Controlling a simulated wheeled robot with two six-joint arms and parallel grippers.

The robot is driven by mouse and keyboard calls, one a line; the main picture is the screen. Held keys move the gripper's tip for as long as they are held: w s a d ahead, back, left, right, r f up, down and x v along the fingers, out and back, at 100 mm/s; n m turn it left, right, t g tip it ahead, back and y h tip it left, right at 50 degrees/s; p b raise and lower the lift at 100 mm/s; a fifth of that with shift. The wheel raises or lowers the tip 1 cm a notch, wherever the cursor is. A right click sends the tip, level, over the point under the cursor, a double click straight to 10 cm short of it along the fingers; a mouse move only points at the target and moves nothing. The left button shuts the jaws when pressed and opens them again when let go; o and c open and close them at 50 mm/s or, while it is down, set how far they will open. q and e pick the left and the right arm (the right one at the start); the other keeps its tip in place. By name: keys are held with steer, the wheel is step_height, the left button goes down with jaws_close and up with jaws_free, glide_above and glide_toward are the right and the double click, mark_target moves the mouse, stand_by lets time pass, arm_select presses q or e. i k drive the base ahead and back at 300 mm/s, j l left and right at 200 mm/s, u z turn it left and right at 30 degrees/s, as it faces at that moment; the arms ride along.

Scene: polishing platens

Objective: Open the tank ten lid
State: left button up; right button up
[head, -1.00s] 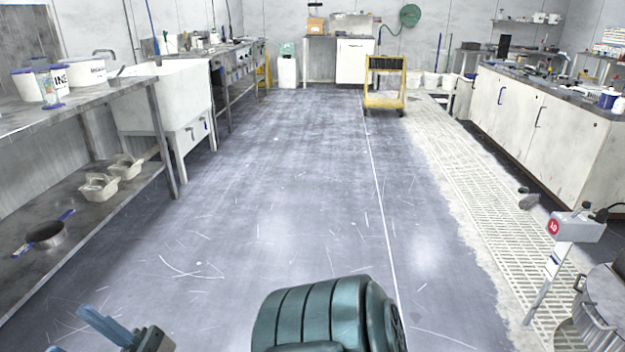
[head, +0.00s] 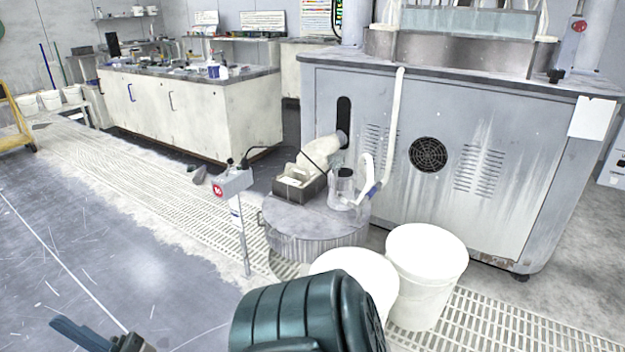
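The round grey tank (head: 315,245) stands on the floor grating in the middle of the view. Its flat lid (head: 318,218) is down on it. A dark open box (head: 298,188) with pale contents and a clear jug (head: 342,187) are on the lid. A post beside it carries a grey box (head: 236,182) with a red round label (head: 218,191), which seems to read 10. My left gripper (head: 85,335) is partly in view at the bottom left, far from the tank; one blue finger shows clearly. My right gripper is not in view.
Two white buckets (head: 428,262) (head: 375,278) stand close in front of the tank. A large grey machine (head: 460,150) is right behind it, with a pale hose (head: 394,130) hanging down. A white cabinet (head: 200,115) stands at the back left. Dark floor (head: 110,270) is open at the left.

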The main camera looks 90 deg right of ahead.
mark_target(290, 219)
steer(key=z, duration=2.25)
